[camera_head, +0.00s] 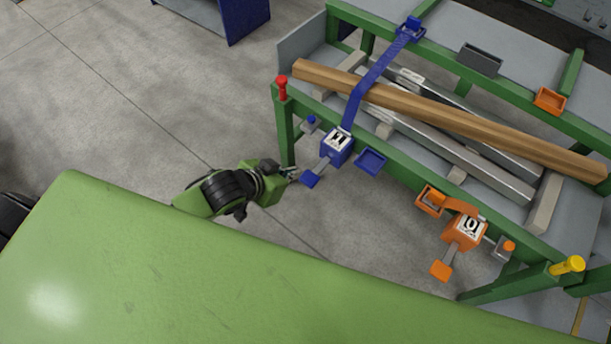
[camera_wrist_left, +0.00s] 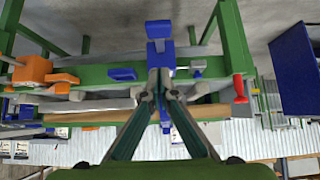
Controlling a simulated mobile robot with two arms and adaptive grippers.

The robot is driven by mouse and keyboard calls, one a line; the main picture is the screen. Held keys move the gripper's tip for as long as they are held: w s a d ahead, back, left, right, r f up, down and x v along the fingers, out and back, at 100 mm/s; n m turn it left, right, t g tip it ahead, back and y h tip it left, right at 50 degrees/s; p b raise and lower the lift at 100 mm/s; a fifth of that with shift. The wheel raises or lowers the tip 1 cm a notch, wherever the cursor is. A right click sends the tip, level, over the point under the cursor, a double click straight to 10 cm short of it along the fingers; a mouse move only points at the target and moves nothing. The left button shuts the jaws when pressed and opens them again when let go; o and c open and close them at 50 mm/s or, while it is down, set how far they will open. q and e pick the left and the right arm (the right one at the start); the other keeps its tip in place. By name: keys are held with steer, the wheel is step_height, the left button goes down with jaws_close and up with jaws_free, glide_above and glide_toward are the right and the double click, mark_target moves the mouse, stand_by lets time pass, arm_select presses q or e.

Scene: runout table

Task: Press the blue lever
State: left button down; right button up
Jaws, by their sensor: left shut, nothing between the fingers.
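The blue lever (camera_head: 310,179) is a blue paddle on a grey arm. It sticks out from a blue box (camera_head: 338,146) with a black and white label on the green table's front rail. In the left wrist view the lever's blue paddle (camera_wrist_left: 159,29) is at the top centre, above the fingertips. My left gripper (camera_head: 293,173) is just left of the paddle in the head view, its fingers shut and empty. In the left wrist view my left gripper (camera_wrist_left: 161,84) has its fingertips together. I cannot tell whether they touch the lever. My right gripper is not in view.
A blue strap (camera_head: 368,82) crosses a wooden beam (camera_head: 440,112) on the runout table. A blue tray (camera_head: 371,161) and a red knob (camera_head: 282,87) are close by. An orange lever (camera_head: 441,270) is to the right. Open floor (camera_head: 140,110) lies to the left.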

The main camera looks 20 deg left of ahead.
arm_select(q)
glide_above(305, 182)
step_height(305, 182, down, 5)
steer(key=shift+s+f+b, duration=0.1)
steer(key=shift+b, duration=0.2)
step_height(305, 182, down, 4)
steer(key=shift+d+r, duration=0.1)
steer(key=shift+r, duration=0.15)
steer(key=shift+f, duration=0.45)
steer(key=shift+f, duration=0.15)
steer(key=shift+s+f, duration=0.15)
steer(key=shift+f, duration=0.95)
steer(key=shift+f+b, duration=0.6)
steer(key=shift+f, duration=1.95)
